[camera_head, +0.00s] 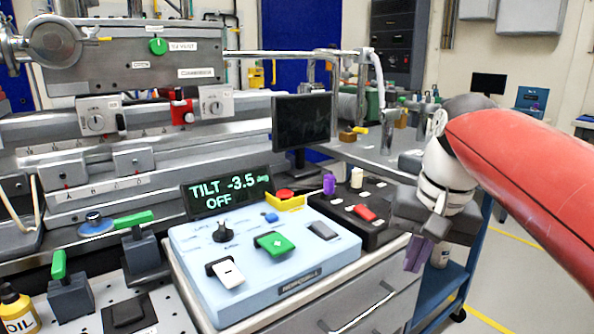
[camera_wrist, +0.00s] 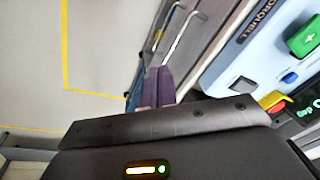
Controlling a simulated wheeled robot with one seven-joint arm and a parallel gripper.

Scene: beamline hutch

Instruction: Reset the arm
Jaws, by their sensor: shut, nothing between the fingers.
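My arm reaches in from the right in the head view, with a red link and a white wrist. My gripper (camera_head: 415,258) points down, its purple fingers shut with nothing between them. It is to the right of the pale blue control box (camera_head: 290,282), in front of the drawer cabinet's right end and near a blue cart. In the wrist view the shut fingers of my gripper (camera_wrist: 157,84) show above the dark gripper body, apart from the control box (camera_wrist: 240,65). The gripper body hides part of the lower wrist view.
A display (camera_head: 228,193) reads "TILT -3.5 deg OFF". A black tray (camera_head: 385,232) with a purple and a white peg stands behind the box. A monitor (camera_head: 302,122) is further back. The blue cart (camera_head: 455,272) stands at right. Floor with yellow lines (camera_wrist: 100,94) is clear.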

